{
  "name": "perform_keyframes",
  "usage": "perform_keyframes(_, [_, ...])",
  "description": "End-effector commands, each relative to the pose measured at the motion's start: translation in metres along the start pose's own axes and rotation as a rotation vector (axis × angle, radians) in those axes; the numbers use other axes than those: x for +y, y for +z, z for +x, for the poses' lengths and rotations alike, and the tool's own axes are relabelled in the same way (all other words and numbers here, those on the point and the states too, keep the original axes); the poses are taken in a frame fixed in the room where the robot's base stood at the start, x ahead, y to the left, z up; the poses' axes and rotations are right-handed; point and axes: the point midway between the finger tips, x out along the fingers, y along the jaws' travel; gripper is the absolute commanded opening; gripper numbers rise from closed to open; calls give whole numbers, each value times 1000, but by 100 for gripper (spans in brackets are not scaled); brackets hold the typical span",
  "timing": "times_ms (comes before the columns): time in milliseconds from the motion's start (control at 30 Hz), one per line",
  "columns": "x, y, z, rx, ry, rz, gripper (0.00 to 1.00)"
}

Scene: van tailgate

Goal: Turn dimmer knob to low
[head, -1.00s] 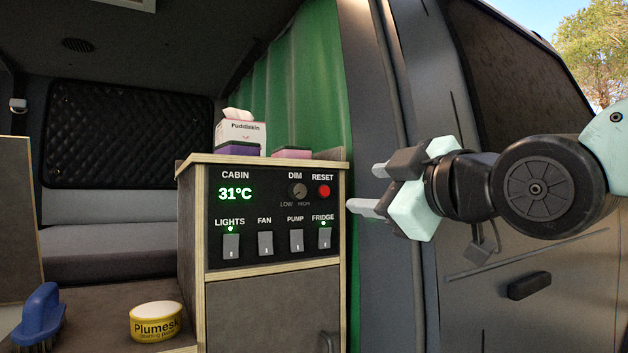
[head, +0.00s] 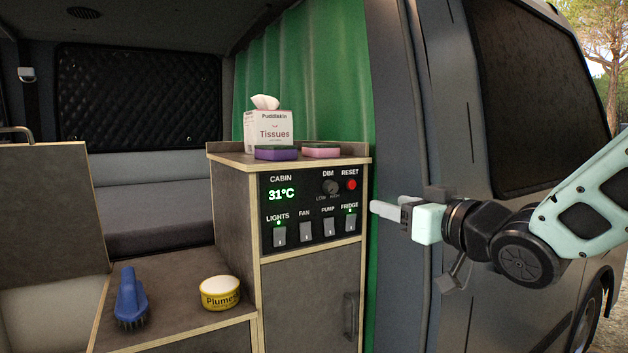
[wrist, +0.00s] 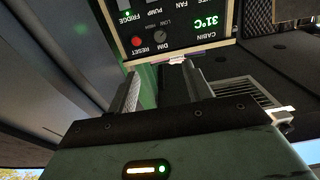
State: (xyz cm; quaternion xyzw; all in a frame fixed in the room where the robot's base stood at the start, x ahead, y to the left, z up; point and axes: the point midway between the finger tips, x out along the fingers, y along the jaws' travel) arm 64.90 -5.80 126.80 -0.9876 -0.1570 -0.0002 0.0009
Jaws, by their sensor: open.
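The dimmer knob (head: 330,187) is a small dark round knob under the label DIM, with LOW at its lower left and HIGH at its lower right. It sits on the black control panel (head: 300,232), left of the red reset button (head: 351,184). In the wrist view the panel is upside down and the knob (wrist: 160,38) shows beyond the fingers. My gripper (head: 375,207) is open and empty, to the right of the panel and apart from it. In the wrist view its two fingers (wrist: 163,88) stand apart. The knob's pointer is too small to read surely.
Rocker switches (head: 306,231) line the panel below the knob. A tissue box (head: 268,130), a purple sponge (head: 276,154) and a pink sponge (head: 321,151) are on the cabinet top. The van's door side is close to my arm.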

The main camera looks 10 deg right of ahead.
Motion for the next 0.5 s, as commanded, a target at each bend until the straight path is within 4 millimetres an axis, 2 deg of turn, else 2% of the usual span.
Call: perform_keyframes(500, [0, -6, 36, -5, -2, 4, 50])
